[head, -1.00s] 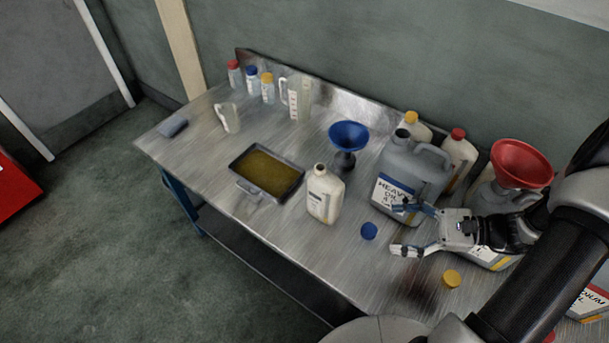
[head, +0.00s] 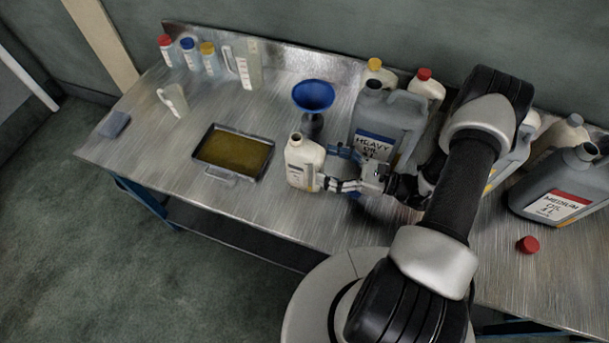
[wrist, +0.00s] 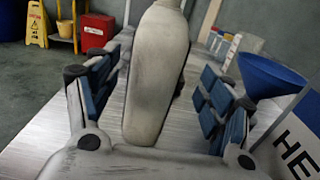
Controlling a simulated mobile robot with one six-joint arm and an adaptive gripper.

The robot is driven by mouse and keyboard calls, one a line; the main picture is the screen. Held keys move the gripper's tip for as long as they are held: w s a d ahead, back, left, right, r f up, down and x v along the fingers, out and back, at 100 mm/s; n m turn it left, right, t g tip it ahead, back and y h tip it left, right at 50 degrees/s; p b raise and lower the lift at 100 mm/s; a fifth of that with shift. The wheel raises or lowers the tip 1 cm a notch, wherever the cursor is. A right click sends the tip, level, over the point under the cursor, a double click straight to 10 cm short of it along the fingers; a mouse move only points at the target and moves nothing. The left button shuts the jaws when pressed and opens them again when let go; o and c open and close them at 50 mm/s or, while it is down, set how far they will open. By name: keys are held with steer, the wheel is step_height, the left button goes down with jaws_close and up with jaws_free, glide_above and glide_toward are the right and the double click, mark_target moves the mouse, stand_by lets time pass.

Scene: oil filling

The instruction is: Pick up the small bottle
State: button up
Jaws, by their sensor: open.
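A small off-white bottle (head: 301,165) with an open neck and a label stands upright on the metal table, right of the oil tray. My gripper (head: 334,169) is open at the bottle's right side, pointing left toward it. In the wrist view the bottle (wrist: 154,82) stands between the two blue-padded fingers of my gripper (wrist: 158,88), with a visible gap to each pad. The bottle's top is cut off by the upper edge there. Nothing is held.
A grey heavy oil jug (head: 388,122) stands just behind my gripper. A blue funnel (head: 314,96) stands behind the bottle. A dark tray (head: 233,152) of oil lies to its left. Several capped bottles stand at the back left. The table's front edge is near.

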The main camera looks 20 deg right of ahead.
mark_target(305, 159)
steer(key=b+x, duration=0.1)
steer(key=x, duration=0.6)
steer(key=shift+s+a+f, duration=0.1)
steer(key=shift+s, duration=0.1)
steer(key=shift+c, duration=0.4)
steer(key=c, duration=1.6)
